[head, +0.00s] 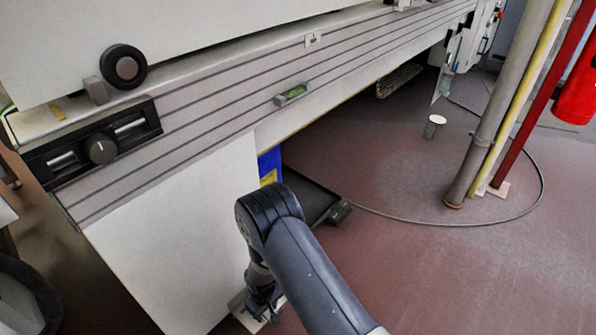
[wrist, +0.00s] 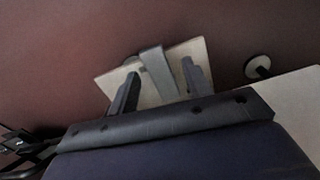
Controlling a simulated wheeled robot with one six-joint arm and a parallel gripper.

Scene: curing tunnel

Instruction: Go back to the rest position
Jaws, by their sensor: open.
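My gripper (wrist: 160,70) is open in the wrist view, its two dark fingers apart. A grey upright bar (wrist: 153,62) on a pale square plate (wrist: 113,82) shows between the fingers; I cannot tell how far beyond the fingertips it is. In the head view my gripper (head: 264,306) is low by the front of the white machine panel (head: 175,235), partly hidden by my arm. A piece of the pale plate (head: 238,318) shows beside it there.
A long machine body (head: 230,100) with a knob panel (head: 95,150) spans the left. A black tray (head: 315,195) sticks out beneath it. Pipes (head: 505,110), a red cylinder (head: 580,90) and a cable (head: 470,222) are at right. A round-topped post (wrist: 258,67) shows in the wrist view.

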